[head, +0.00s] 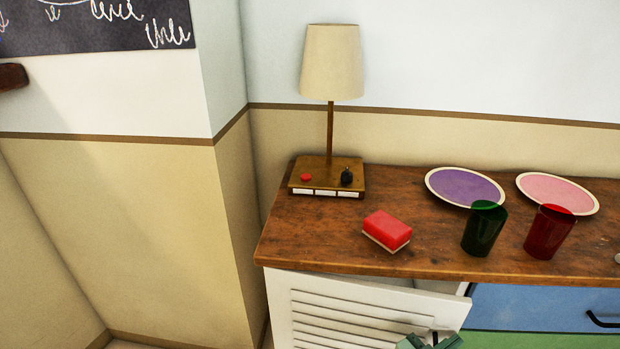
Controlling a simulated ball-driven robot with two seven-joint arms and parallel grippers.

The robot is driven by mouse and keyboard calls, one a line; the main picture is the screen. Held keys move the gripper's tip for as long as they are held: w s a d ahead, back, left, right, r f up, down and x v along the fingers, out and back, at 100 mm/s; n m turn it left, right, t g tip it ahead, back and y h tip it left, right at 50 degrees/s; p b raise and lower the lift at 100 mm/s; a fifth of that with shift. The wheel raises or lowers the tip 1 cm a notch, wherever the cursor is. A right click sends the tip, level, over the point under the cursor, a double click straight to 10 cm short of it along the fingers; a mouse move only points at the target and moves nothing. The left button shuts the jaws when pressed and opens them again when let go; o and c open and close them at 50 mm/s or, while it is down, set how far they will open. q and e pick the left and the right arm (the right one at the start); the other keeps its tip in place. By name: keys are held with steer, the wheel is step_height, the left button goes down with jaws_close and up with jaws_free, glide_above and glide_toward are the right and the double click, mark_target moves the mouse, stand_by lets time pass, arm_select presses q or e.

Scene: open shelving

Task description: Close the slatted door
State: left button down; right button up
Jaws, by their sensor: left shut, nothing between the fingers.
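The white slatted door (345,300) is on the front of the wooden-topped cabinet, at the bottom of the head view. It stands partly open, swung outward, with a gap between its top edge and the cabinet at the right. Its free right edge overlaps the view of the blue drawer. My left gripper (431,341) shows only in part at the bottom edge, in front of the slats near the door's free side. It is shut and empty. I cannot tell whether it touches the door. The door's lower part is out of view. My right gripper is not in view.
The cabinet top (330,235) holds a lamp (331,65), a red sponge-like block (387,230), a purple plate (465,187), a pink plate (557,193), a green cup (484,230) and a red cup (549,233). A blue drawer (535,308) with a dark handle is right of the door.

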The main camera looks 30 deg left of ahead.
mark_target(447, 323)
arm_select(q)
steer(key=w, duration=0.1)
steer(key=w+a+b, duration=0.1)
steer(key=w, duration=0.3)
steer(key=shift+w+a+f+b, duration=0.15)
steer(key=shift+a+f+b, duration=0.1)
steer(key=shift+b, duration=0.1)
steer(key=shift+w+a+r, duration=0.1)
steer(key=shift+w, duration=0.15)
steer(key=shift+w+a+r, duration=0.1)
steer(key=shift+w+r, duration=0.05)
steer(key=shift+r, duration=0.15)
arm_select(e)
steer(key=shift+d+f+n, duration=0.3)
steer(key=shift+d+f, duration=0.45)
